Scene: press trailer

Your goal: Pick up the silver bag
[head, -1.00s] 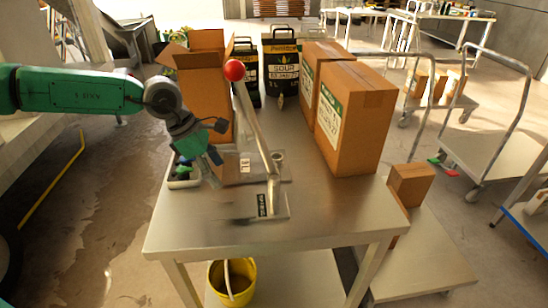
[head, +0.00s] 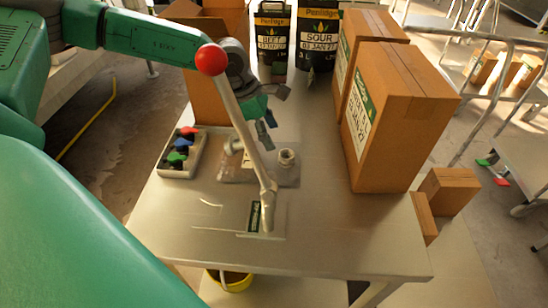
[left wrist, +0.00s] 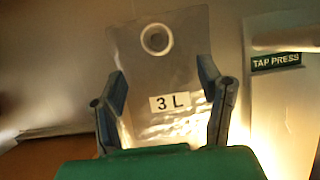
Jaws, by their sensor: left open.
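The silver bag (head: 284,174) lies flat on the metal table, behind the lever of the press, and shows as a flat shiny pouch. In the left wrist view the bag (left wrist: 158,130) has a round spout at its far end and a "3 L" label. My left gripper (head: 267,128) is above the bag in the head view, partly behind the lever. In the left wrist view its two open fingers (left wrist: 162,80) stand on either side of the bag, with nothing held. Whether they touch the bag cannot be told. My right gripper is not in view.
The press lever (head: 240,125) with a red knob rises beside the bag. A white tray (head: 163,170) with coloured caps stands left. Tall cartons (head: 400,120) stand right, and black packs (head: 318,45) at the back. The front of the table is mostly clear.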

